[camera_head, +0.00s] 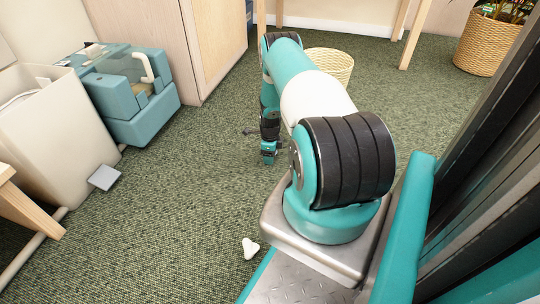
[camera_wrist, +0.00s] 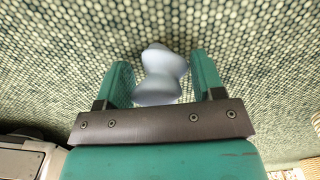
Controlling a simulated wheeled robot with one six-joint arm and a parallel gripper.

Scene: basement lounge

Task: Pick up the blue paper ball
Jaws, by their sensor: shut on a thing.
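The blue paper ball (camera_wrist: 160,75) is pale blue and crumpled, with a pinched middle. In the wrist view it sits between the two teal fingers of my gripper (camera_wrist: 163,80), which is shut on it. The carpet behind the ball is out of focus detail. In the head view my gripper (camera_head: 268,153) hangs low over the green carpet, beyond my base; the ball cannot be made out there.
A white crumpled piece (camera_head: 250,248) lies on the carpet near my base. A grey flat piece (camera_head: 104,177) lies by a white bin (camera_head: 50,130). A teal machine (camera_head: 135,100) stands left, a wicker basket (camera_head: 333,65) behind my arm. Carpet left of my gripper is clear.

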